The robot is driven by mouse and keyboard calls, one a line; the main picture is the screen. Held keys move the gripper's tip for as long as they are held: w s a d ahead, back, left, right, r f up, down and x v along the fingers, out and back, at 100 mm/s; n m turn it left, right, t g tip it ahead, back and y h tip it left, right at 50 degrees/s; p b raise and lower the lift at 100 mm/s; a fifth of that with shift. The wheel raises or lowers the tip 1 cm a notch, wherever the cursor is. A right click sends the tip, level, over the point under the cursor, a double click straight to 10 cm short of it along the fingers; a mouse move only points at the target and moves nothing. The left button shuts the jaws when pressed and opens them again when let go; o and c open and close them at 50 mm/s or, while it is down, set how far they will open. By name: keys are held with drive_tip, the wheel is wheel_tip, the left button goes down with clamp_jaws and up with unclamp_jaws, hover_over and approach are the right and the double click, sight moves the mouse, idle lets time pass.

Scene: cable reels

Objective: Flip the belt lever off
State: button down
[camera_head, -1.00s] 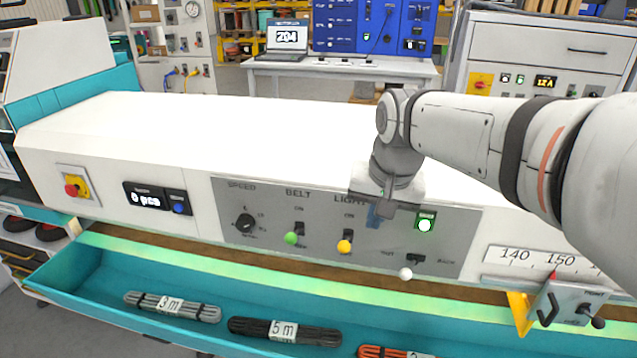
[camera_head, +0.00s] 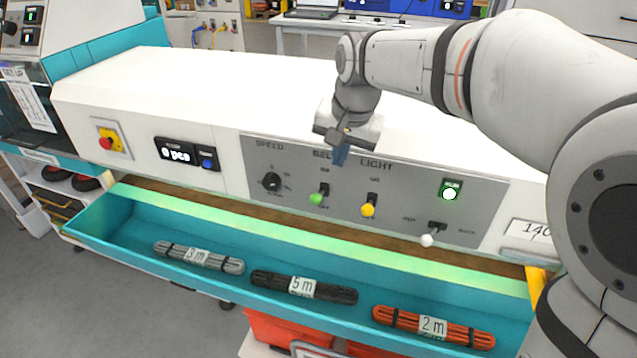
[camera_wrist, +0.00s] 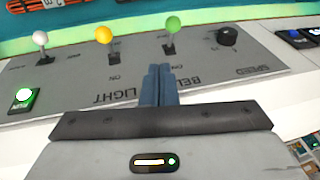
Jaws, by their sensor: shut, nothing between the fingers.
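The belt lever (camera_head: 317,198) has a green ball tip and sits under the BELT label on the grey panel (camera_head: 400,190). Its ball hangs low, toward the lower marking, in the head view. In the wrist view the green ball (camera_wrist: 173,24) stands just beyond my fingertips. My gripper (camera_head: 339,158) is shut and empty, with its blue fingers together in front of the panel, above and slightly right of the belt lever. The wrist view shows the closed fingers (camera_wrist: 160,70) pointing toward the lever, apart from its ball. My gripper partly covers the BELT label.
The yellow-tipped light lever (camera_head: 367,209) is close on the right of the belt lever, and the speed knob (camera_head: 271,181) on the left. A white-tipped lever (camera_head: 427,240) and a lit green button (camera_head: 450,192) are farther right. A teal tray (camera_head: 130,237) with cable bundles lies below.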

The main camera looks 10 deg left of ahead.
approach(320, 195)
wheel_tip(320, 195, down, 3)
drive_tip(key=w+d, duration=0.1)
drive_tip(key=w, duration=0.1)
drive_tip(key=a+f, duration=0.1)
drive_tip(key=f+p, duration=0.1)
drive_tip(key=f, duration=0.1)
drive_tip(key=shift+s+a+f, duration=0.1)
drive_tip(key=shift+a+f, duration=0.05)
drive_tip(key=shift+a, duration=0.25)
